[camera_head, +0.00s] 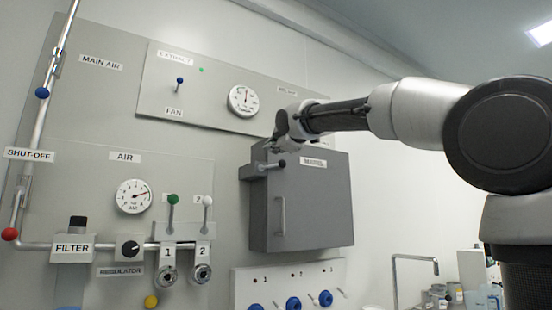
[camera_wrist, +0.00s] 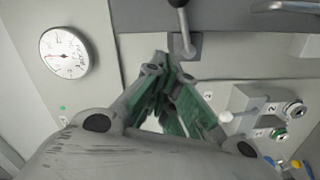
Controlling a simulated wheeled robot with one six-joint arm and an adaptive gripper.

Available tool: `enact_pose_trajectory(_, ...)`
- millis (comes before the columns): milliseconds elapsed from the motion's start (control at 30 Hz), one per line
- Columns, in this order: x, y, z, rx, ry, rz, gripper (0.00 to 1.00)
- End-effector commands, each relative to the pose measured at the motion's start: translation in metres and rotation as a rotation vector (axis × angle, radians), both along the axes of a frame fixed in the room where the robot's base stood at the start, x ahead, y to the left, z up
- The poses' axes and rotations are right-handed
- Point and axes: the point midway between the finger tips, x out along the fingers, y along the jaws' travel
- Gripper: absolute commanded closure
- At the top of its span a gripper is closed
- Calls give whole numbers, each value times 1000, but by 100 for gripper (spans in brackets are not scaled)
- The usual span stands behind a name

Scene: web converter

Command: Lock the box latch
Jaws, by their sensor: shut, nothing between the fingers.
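The grey box (camera_head: 312,205) is mounted on the wall panel with its door closed and a vertical handle (camera_head: 280,217) on the front. Its latch (camera_head: 270,165) is a small lever with a black knob at the upper left edge, pointing toward the right over the door. In the wrist view the latch lever (camera_wrist: 184,22) rises from a grey block, with its knob at the top edge. My gripper (camera_head: 275,147) is just above the latch; in the wrist view its fingertips (camera_wrist: 159,58) are together and empty beside the block. Whether they touch it I cannot tell.
A round gauge (camera_head: 242,100) and the fan switch (camera_head: 179,82) are left of my gripper. Air valves with green (camera_head: 173,199) and white (camera_head: 207,201) knobs stand lower left. Blue knobs (camera_head: 293,303) sit below the box. The wall right of the box looks clear.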

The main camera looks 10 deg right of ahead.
Motion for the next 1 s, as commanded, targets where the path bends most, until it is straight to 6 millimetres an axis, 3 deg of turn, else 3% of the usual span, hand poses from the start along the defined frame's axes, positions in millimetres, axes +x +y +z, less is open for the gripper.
enact_pose_trajectory(100,28,6,-2,-2,2,-1,100)
enact_pose_trajectory(267,57,9,-3,1,1,-4,100)
enact_pose_trajectory(500,68,-17,-12,1,3,-4,100)
enact_pose_trajectory(1000,71,-22,-15,14,6,-1,100)
